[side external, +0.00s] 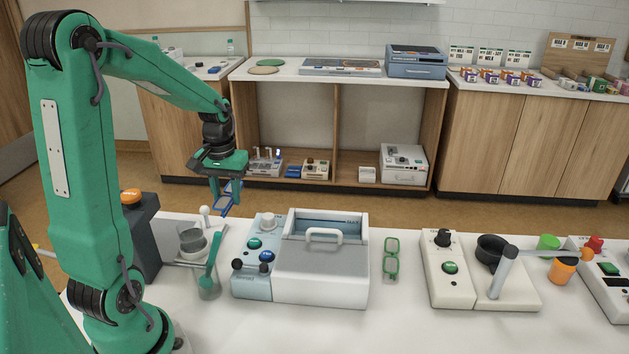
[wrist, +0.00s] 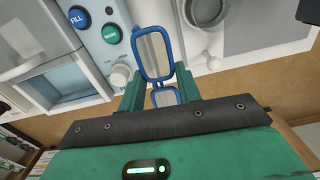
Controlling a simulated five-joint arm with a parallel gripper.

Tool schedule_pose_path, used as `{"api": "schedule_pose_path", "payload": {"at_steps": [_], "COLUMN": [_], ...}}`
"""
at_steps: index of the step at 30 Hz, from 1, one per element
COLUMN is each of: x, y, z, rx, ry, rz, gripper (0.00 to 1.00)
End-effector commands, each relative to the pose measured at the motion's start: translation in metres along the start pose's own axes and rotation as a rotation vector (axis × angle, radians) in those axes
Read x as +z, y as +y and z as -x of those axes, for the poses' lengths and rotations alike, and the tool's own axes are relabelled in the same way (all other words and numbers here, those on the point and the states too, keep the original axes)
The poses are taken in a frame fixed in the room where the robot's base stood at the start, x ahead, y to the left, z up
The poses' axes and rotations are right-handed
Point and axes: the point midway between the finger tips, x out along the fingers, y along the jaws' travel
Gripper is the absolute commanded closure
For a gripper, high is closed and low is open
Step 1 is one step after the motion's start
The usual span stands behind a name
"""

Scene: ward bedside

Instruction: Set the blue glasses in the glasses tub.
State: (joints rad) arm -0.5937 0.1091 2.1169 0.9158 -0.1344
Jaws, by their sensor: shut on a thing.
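The blue glasses (side external: 231,200) are in my gripper (side external: 217,188), which is shut on them above the back left edge of the white table. In the wrist view the blue glasses (wrist: 153,53) stick out from between the fingers of my gripper (wrist: 160,88), one lens beyond the tips and the other between the fingers. A white tub unit (side external: 320,280) with a handled lid stands right of my gripper in the side view. Its blue-lined opening (side external: 335,226) shows behind the lid; I take this to be the glasses tub. The opening also shows at left in the wrist view (wrist: 62,88).
Green glasses (side external: 391,262) lie right of the tub. A beaker with a green spoon (side external: 211,262) and a dark unit with an orange top (side external: 131,198) stand to the left. A white unit with a black cup (side external: 490,250) stands at right. The front of the table is clear.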

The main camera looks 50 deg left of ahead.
Motion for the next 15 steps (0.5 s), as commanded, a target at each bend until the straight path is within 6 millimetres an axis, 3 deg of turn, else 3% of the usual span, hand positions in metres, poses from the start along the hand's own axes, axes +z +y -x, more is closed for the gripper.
{"api": "schedule_pose_path", "payload": {"at_steps": [5,15], "x": [-0.001,-0.016], "y": [0.000,0.041], "z": [0.028,0.030], "rx": [0.001,0.000], "ry": [0.005,-0.001], "rz": [0.000,-0.309], "gripper": [0.88,0.88]}}
